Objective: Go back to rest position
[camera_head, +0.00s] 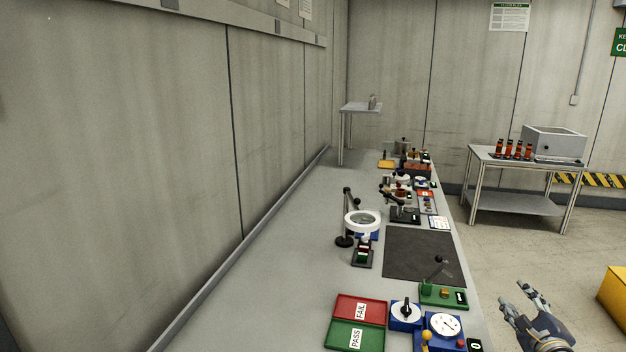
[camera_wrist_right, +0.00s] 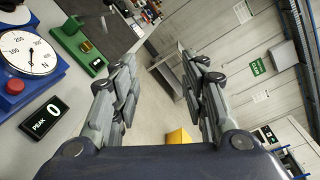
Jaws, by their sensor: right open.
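My right gripper (camera_head: 524,298) is at the lower right of the head view, past the right edge of the bench and over the floor. Its fingers are spread with nothing between them. In the right wrist view the gripper (camera_wrist_right: 160,85) also shows open and empty, with the floor and a far wall behind it. My left gripper is not in the head view.
The long grey bench (camera_head: 270,270) runs away along the wall. Near me it carries a red FAIL tray (camera_head: 347,307), a green PASS tray (camera_head: 345,336), a blue dial gauge (camera_head: 445,326) and a dark mat (camera_head: 420,255). A side table (camera_head: 515,203) and a yellow box (camera_head: 613,295) stand right.

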